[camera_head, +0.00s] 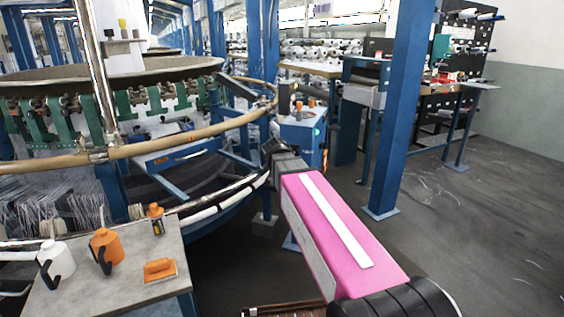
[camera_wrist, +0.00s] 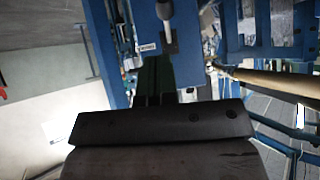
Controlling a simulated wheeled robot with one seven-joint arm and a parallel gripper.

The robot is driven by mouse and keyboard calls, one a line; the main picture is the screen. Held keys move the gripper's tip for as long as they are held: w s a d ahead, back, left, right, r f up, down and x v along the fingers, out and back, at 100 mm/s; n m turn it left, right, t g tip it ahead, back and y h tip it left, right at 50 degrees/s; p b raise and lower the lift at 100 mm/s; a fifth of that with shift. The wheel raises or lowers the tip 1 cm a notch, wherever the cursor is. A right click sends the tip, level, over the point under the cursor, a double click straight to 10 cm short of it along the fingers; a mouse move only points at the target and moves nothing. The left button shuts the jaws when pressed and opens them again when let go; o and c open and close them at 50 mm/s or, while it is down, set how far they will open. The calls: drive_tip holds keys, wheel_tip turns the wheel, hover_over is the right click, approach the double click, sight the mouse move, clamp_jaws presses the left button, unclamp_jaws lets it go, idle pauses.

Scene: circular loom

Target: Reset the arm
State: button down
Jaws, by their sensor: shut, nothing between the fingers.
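My arm reaches forward from the lower right of the head view, with a pink link that carries a white strip. My gripper (camera_head: 272,147) is the small dark end beyond that link, in front of the loom's lower ring. In the wrist view, the dark gripper body spans the lower middle and the narrow fingers (camera_wrist: 165,98) show above it. The fingers are shut with nothing between them. The circular loom (camera_head: 150,150) fills the left of the head view, with a tan ring rail and green brackets.
A grey side table (camera_head: 105,280) at lower left holds a white jug (camera_head: 56,262), an orange jug (camera_head: 106,250), an orange-capped bottle (camera_head: 155,218) and an orange brush-like item (camera_head: 159,269). A blue post (camera_head: 398,120) stands right of my arm. The floor at right is clear.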

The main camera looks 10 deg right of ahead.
drive_tip(key=s+d+f+n+g+y, duration=0.2)
drive_tip(key=s+f+g, duration=0.2)
drive_tip(key=s+f, duration=0.7)
drive_tip(key=s+d+f+n+g+y, duration=0.1)
drive_tip(key=s+f+g, duration=0.4)
drive_tip(key=s+f, duration=0.6)
wheel_tip(320, 180, down, 3)
drive_tip(key=shift+s+d+r+n+y, duration=0.1)
drive_tip(key=shift+s+d+n+y, duration=0.3)
drive_tip(key=shift+d+n, duration=0.45)
drive_tip(key=shift+a, duration=0.25)
